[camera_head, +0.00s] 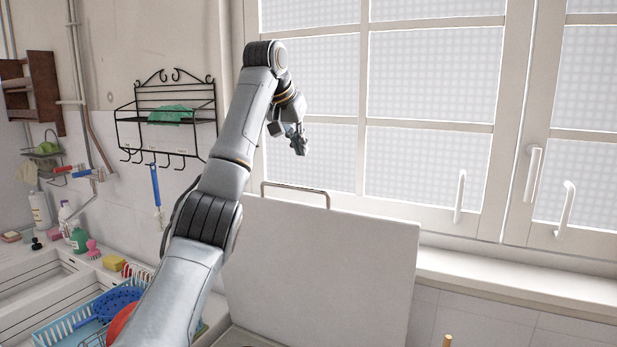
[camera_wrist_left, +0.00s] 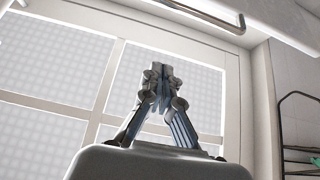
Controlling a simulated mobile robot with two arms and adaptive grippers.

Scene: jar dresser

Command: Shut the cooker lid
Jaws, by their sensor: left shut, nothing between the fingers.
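The cooker lid (camera_head: 318,270) is a white flat panel standing upright in front of the window. A metal bar handle (camera_head: 296,187) runs along its top edge, and this bar also shows at the top of the left wrist view (camera_wrist_left: 215,14). My left arm reaches up across the lid's left part in the head view. My left gripper (camera_head: 299,140) is above the lid's top edge, near the bar and apart from it. In the left wrist view the left gripper (camera_wrist_left: 160,78) is shut and empty. My right gripper is not in view.
The window (camera_head: 430,75) fills the back, with white handles on its frames. A black wire rack (camera_head: 170,115) hangs on the wall at left. A blue dish rack (camera_head: 75,325), bottles and sponges crowd the sink at lower left. The sill (camera_head: 520,285) is clear.

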